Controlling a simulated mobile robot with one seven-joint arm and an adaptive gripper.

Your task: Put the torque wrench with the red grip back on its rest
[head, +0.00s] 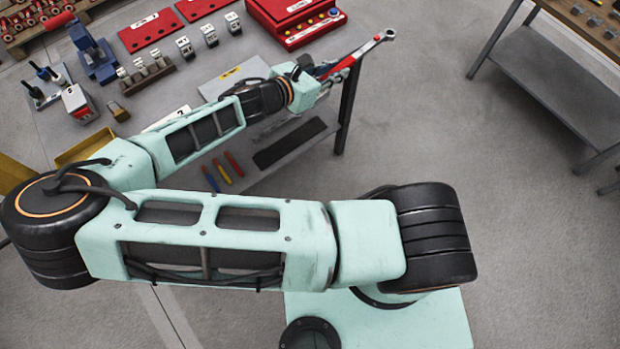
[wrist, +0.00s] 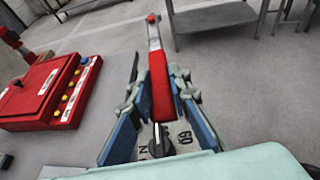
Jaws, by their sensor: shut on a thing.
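The torque wrench (head: 367,46) is up at the right end of the bench in the head view, its ring end pointing up and right. In the wrist view its red grip (wrist: 160,88) lies between the blue pads of my gripper (wrist: 160,112), which is shut on it. The silver shaft (wrist: 153,32) points away, beyond the bench edge. In the head view my gripper (head: 328,79) is partly hidden by my wrist. I cannot pick out the wrench's rest in either view.
A red box with coloured buttons (head: 300,38) stands just behind my gripper and shows at left in the wrist view (wrist: 50,92). Red plates, small blocks and a blue vise (head: 92,50) lie farther left. Another table (head: 550,85) is at right, with open floor between.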

